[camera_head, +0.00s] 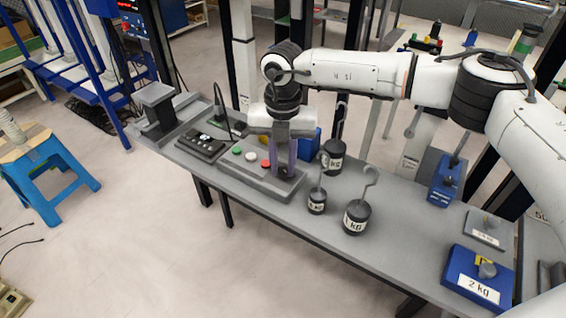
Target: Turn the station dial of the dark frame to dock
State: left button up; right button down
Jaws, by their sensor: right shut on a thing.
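A grey control panel (233,177) lies on the long grey table, with a green button (238,151), a white button (251,157) and a red button (266,163) in a row. My right gripper (284,170) points down at the right end of this panel, beside the red button. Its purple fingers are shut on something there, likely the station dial. The fingers and wrist hide the dial, so its setting cannot be read. My left gripper is not in view.
Black hooked weights (356,218) stand close to the right of the panel. A black device (203,143) lies to its left. A blue 2 kg block (477,280) and a blue tool (444,184) sit further right. A blue stool (52,187) stands on the floor.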

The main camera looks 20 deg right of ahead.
aim_at(283, 170)
jog(key=shift+m, duration=1.1)
jog(key=c, duration=1.6)
grip_release()
jog(key=shift+o, duration=0.2)
notch_tip(283, 170, up, 10)
jog(key=shift+r+b, duration=0.2)
jog(key=shift+b, duration=0.2)
